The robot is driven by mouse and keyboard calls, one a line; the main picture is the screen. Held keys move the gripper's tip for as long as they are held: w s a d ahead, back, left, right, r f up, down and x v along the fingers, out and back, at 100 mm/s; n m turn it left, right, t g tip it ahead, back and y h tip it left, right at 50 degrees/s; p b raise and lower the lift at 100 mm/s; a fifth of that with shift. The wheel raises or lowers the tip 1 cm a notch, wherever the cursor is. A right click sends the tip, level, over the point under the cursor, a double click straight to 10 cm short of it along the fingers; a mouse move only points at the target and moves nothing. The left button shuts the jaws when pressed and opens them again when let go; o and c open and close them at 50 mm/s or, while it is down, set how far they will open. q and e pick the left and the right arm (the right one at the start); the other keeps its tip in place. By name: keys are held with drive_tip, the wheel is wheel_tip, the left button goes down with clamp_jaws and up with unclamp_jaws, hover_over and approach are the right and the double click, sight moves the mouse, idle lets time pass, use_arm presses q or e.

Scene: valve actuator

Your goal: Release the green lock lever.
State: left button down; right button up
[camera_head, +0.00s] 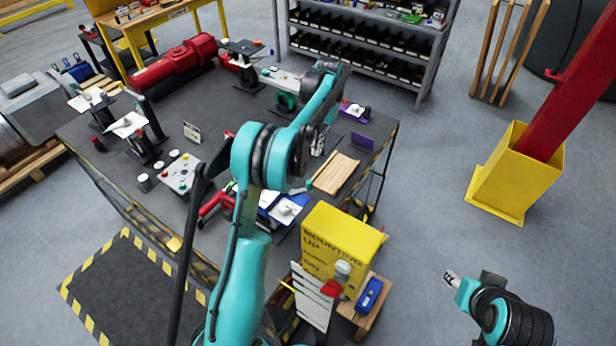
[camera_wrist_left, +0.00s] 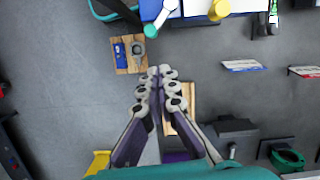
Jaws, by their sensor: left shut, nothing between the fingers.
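My left gripper (camera_head: 318,141) hangs from my teal arm over the right end of the dark workbench (camera_head: 222,88). In the left wrist view its fingers (camera_wrist_left: 160,72) are closed together with nothing between them. A green round part (camera_head: 287,101) belongs to a grey device at the back of the bench, beyond the gripper, and is partly hidden by my arm. It also shows in the left wrist view at the lower right (camera_wrist_left: 287,158), apart from the fingers. I cannot make out for sure which green part is the lock lever. My right gripper (camera_head: 455,281) is small at the lower right.
A wooden rack (camera_head: 337,174) lies just below the left gripper. A yellow box (camera_head: 341,240) stands at the bench's front right. A red actuator (camera_head: 176,66) lies at the back left. A yellow post base (camera_head: 513,178) stands right. Open floor lies right of the bench.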

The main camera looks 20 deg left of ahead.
use_arm(q)
drive_tip(key=s+a+f+p, duration=0.1)
drive_tip(key=s+f+p, duration=0.1)
drive_tip(key=s+f, duration=0.3)
drive_tip(key=x, duration=0.3)
drive_tip(key=shift+f, duration=0.4)
use_arm(e)
drive_tip(key=shift+w+a+r, duration=0.15)
drive_tip(key=shift+a+r, duration=0.05)
drive_tip(key=shift+r, duration=0.35)
drive_tip(key=shift+w+a+r, duration=0.1)
drive_tip(key=shift+a+r, duration=0.1)
drive_tip(key=shift+r, duration=0.35)
use_arm(q)
drive_tip(key=shift+d, duration=0.15)
use_arm(e)
drive_tip(key=shift+d, duration=0.15)
drive_tip(key=shift+f, duration=0.1)
